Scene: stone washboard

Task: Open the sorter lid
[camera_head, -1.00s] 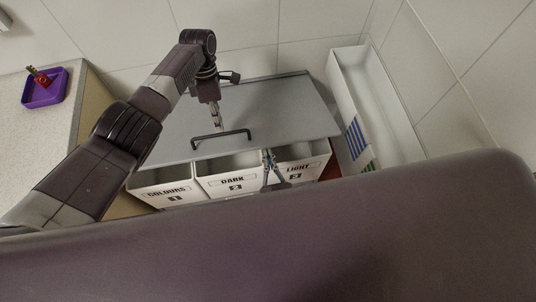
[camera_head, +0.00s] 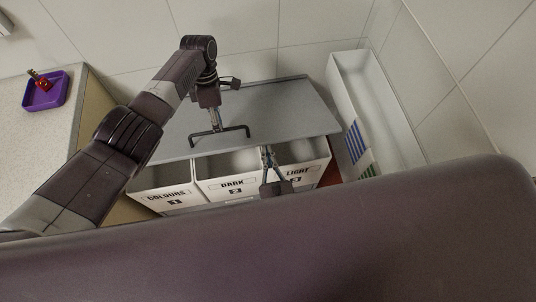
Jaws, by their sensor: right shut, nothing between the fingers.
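The sorter lid (camera_head: 285,115) is a grey panel with a black bar handle (camera_head: 238,129) near its front edge. The fronts of the white bins show below that edge, with their tops partly uncovered. My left gripper (camera_head: 216,125) points down at the handle, with its fingertips at the bar; whether they close on it is too small to tell. My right gripper (camera_head: 268,152) is shut and empty. It points up at the lid's front edge, between the DARK bin (camera_head: 228,187) and the LIGHT bin (camera_head: 305,175). Contact with the lid cannot be told.
The COLOURS bin (camera_head: 163,196) is at the left. A white trough (camera_head: 395,125) with blue and green stripes stands right of the sorter. A counter (camera_head: 30,125) at the left carries a purple tray (camera_head: 45,97) with a red item. A tiled wall is behind.

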